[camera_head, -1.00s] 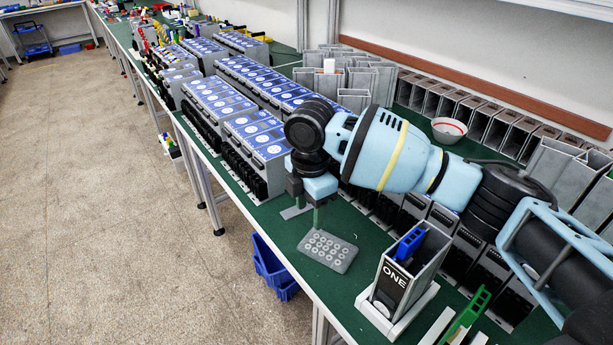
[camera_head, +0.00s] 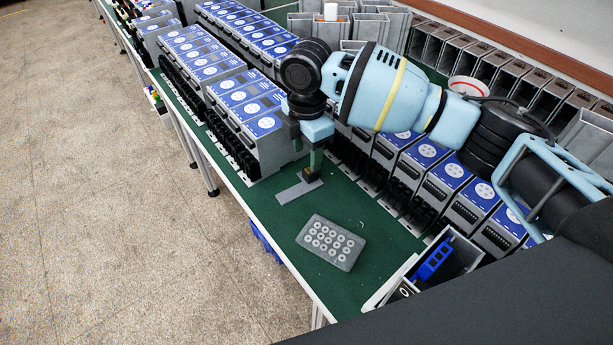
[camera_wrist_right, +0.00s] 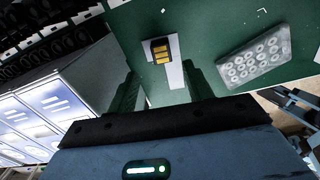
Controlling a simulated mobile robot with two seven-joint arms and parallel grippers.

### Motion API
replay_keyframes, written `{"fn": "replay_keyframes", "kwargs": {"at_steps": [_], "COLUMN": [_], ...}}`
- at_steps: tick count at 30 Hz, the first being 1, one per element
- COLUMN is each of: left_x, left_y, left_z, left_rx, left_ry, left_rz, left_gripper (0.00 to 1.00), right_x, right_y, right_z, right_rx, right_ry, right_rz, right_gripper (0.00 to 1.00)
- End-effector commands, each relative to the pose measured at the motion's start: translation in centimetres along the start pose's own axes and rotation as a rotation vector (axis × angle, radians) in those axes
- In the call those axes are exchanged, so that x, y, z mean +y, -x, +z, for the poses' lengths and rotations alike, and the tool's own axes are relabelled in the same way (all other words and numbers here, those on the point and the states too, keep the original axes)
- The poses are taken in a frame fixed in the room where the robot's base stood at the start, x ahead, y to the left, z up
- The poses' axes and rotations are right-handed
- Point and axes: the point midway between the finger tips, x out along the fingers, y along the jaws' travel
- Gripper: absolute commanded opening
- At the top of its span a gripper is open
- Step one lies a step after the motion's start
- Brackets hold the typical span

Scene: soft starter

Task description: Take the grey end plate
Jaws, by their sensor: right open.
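A flat light grey plate (camera_head: 290,193), which looks like the end plate, lies on the green bench top left of the grey tray. A small black block with yellow marks (camera_head: 311,175) sits at its far end. My right gripper (camera_head: 314,163) points down just above that end, open and empty. In the right wrist view the plate (camera_wrist_right: 175,80) and the block (camera_wrist_right: 160,50) show ahead, between the lines of the two green fingers (camera_wrist_right: 160,85). Whether a fingertip touches the plate I cannot tell. My left gripper is not in view.
A grey tray with rings (camera_head: 331,242) lies close in front. Rows of grey modules with blue tops (camera_head: 252,125) stand left and behind. A grey box with a blue part (camera_head: 435,262) stands at right. The bench's front edge is near; bare green surface lies around the plate.

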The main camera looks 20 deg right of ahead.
Motion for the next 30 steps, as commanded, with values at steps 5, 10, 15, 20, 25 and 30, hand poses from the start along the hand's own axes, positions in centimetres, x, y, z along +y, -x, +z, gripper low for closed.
{"fn": "replay_keyframes", "kwargs": {"at_steps": [5, 10, 15, 20, 25, 30], "left_x": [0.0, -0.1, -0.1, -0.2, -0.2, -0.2], "left_y": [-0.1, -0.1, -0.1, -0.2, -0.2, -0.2], "left_z": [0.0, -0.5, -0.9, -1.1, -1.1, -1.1], "left_rx": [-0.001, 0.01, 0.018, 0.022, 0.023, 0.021], "left_ry": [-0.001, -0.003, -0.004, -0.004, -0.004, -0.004], "left_rz": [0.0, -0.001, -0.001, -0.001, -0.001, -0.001], "left_gripper": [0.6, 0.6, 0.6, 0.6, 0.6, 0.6], "right_x": [-0.1, -0.3, -0.6, -0.6, -0.6, -0.5], "right_y": [-0.8, -2.1, -4.6, -5.8, -5.9, -5.9], "right_z": [0.1, 0.3, 0.6, 0.5, 0.5, 0.5], "right_rx": [-0.001, -0.002, 0.0, 0.0, 0.0, 0.0], "right_ry": [0.0, 0.0, 0.0, 0.0, 0.0, 0.0], "right_rz": [-0.001, -0.002, -0.003, -0.002, -0.001, -0.001], "right_gripper": [0.51, 0.51, 0.51, 0.51, 0.51, 0.38]}}
